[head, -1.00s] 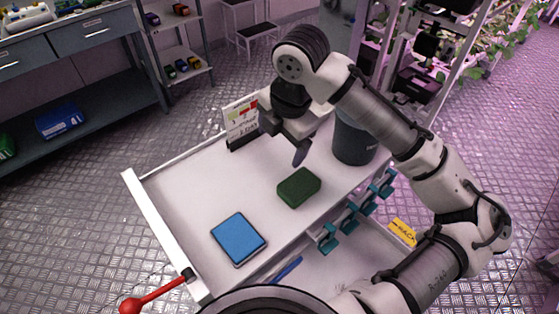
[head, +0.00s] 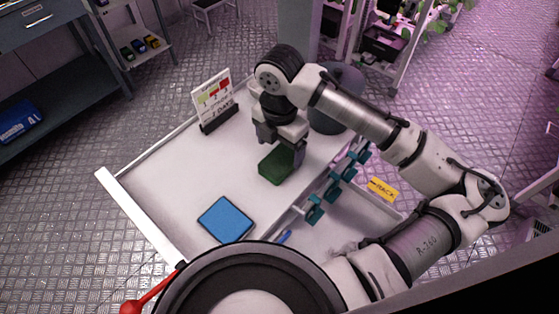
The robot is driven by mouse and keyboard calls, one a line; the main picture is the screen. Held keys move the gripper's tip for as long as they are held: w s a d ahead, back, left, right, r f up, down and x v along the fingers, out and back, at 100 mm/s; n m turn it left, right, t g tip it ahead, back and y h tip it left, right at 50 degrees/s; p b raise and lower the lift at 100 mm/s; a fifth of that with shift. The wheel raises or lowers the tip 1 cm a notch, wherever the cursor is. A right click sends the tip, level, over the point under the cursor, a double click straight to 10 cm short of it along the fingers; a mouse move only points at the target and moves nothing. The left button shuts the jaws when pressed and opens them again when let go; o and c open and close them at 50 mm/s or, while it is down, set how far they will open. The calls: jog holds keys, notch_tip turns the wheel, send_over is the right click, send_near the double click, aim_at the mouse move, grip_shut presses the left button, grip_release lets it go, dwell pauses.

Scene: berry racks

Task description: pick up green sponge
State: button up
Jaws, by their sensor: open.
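The green sponge (head: 274,168) lies on the white cart top (head: 165,186), right of its middle. My gripper (head: 284,150) points down at the sponge, with one finger at its right side and the other partly behind it. The gripper is open. The fingers overlap the sponge's far and right edges in this view, and I cannot tell whether they touch it.
A blue flat pad (head: 226,219) lies nearer on the cart. A sign in a black stand (head: 213,102) and a dark bin (head: 333,118) stand at the far side. Teal clamps (head: 335,190) line the right edge. The cart's left part is clear.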

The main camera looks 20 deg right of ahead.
jog(key=shift+f+p, duration=0.45)
jog(key=shift+f, duration=1.8)
jog(key=c, duration=1.1)
